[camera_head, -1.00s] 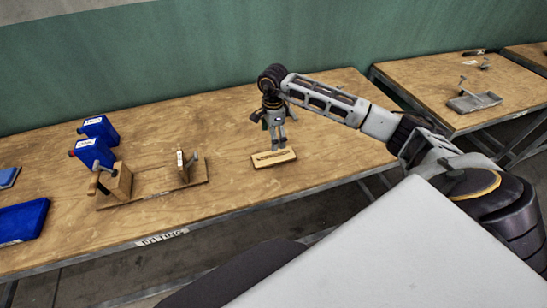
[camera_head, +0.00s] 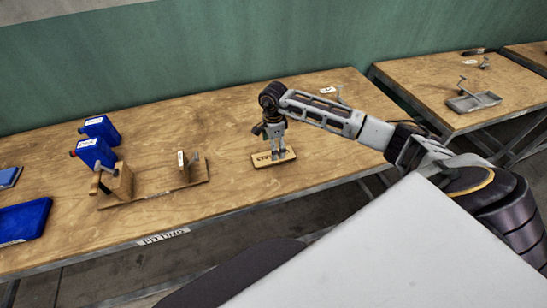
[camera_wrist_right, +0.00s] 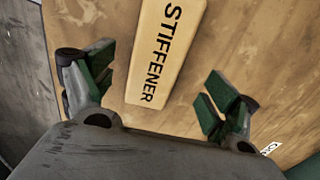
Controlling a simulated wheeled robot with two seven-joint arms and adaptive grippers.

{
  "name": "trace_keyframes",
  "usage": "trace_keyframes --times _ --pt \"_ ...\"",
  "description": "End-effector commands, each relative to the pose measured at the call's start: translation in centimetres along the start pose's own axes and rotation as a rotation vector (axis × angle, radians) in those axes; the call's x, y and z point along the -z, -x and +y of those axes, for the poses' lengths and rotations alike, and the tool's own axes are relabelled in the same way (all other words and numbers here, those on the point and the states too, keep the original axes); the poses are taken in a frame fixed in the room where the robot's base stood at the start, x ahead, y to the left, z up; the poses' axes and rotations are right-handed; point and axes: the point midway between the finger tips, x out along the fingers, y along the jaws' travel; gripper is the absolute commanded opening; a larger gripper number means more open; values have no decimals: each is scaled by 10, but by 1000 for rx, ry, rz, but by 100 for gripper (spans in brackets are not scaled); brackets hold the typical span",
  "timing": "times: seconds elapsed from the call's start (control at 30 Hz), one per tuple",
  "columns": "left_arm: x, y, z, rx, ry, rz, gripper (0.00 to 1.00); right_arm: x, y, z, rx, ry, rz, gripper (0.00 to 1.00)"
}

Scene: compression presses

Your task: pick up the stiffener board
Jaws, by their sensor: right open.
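The stiffener board (camera_head: 264,161) is a small pale wooden bar lying flat on the workbench in the head view. In the right wrist view the board (camera_wrist_right: 160,60) shows the black word "STIFFENER" along its length, and its near end lies between the fingers. My right gripper (camera_head: 278,156) points down over the board, and its fingers hide part of it. In the wrist view the right gripper (camera_wrist_right: 157,88) is open, with a green-padded finger on either side of the board and gaps between. My left gripper is not in view.
A wooden clamp press (camera_head: 150,190) stands left on the workbench (camera_head: 225,215). Blue bottles (camera_head: 95,152) stand behind it, and a blue tray (camera_head: 22,220) lies far left. Bench around the board is clear.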

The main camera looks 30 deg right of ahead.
Motion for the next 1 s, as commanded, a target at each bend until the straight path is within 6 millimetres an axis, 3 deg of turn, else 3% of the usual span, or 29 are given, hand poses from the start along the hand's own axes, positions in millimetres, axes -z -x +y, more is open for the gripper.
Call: trace_keyframes --times 0.47,1.0 --pt "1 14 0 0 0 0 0 -1 -42 4 -1 -1 -1 88" --pt "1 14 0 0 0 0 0 -1 -45 4 0 0 0 85"
